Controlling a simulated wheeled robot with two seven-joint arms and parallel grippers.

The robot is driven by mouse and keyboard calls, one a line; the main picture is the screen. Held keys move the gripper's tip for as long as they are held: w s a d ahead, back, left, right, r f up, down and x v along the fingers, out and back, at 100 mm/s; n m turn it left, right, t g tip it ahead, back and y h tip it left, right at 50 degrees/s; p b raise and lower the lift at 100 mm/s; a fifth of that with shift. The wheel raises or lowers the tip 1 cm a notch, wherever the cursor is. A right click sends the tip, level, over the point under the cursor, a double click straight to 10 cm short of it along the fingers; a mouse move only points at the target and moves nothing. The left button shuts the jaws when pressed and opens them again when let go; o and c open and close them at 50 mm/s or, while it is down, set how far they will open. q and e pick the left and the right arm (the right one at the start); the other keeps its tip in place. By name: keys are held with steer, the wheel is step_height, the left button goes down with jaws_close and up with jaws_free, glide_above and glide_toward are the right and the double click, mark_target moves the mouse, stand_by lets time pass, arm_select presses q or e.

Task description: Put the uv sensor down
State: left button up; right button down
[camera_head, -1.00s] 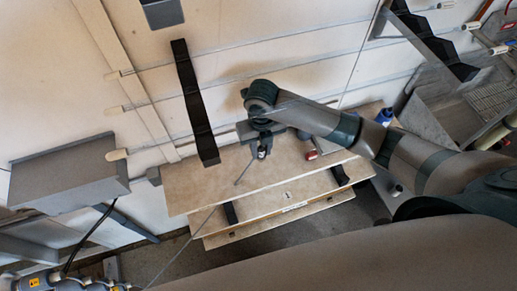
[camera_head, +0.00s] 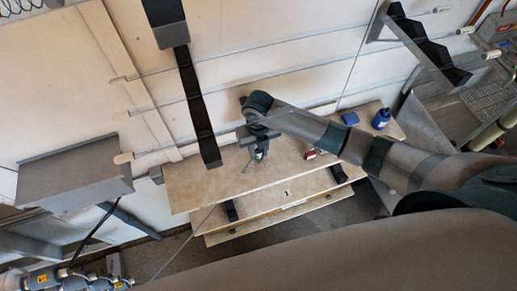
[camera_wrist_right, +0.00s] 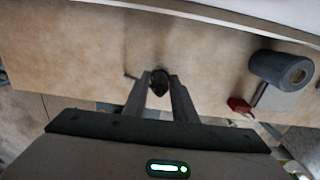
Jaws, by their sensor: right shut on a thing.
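The uv sensor (camera_wrist_right: 159,83) is a small dark, rounded piece between the fingertips of my right gripper (camera_wrist_right: 160,90) in the right wrist view. The gripper is shut on it. A thin rod or lead shows at its left. In the head view my right gripper (camera_head: 258,152) is over the wooden bench top (camera_head: 215,180), fingers pointing down, with the small sensor (camera_head: 260,155) at its tips. I cannot tell whether the sensor touches the bench. My left gripper is not in view.
A black wall bracket (camera_head: 200,110) ends near the bench's left part. The bench's left end is clear.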

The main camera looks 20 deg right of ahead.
mark_target(258, 150)
steer(key=shift+f, duration=0.15)
steer(key=shift+f, duration=0.15)
steer(key=c, duration=1.5)
jaws_free()
steer(key=shift+o, duration=0.2)
step_height(258, 150, up, 11)
steer(key=b, duration=0.4)
steer(key=shift+r+b, duration=0.2)
steer(key=shift+b, duration=0.15)
steer(key=shift+r, duration=0.45)
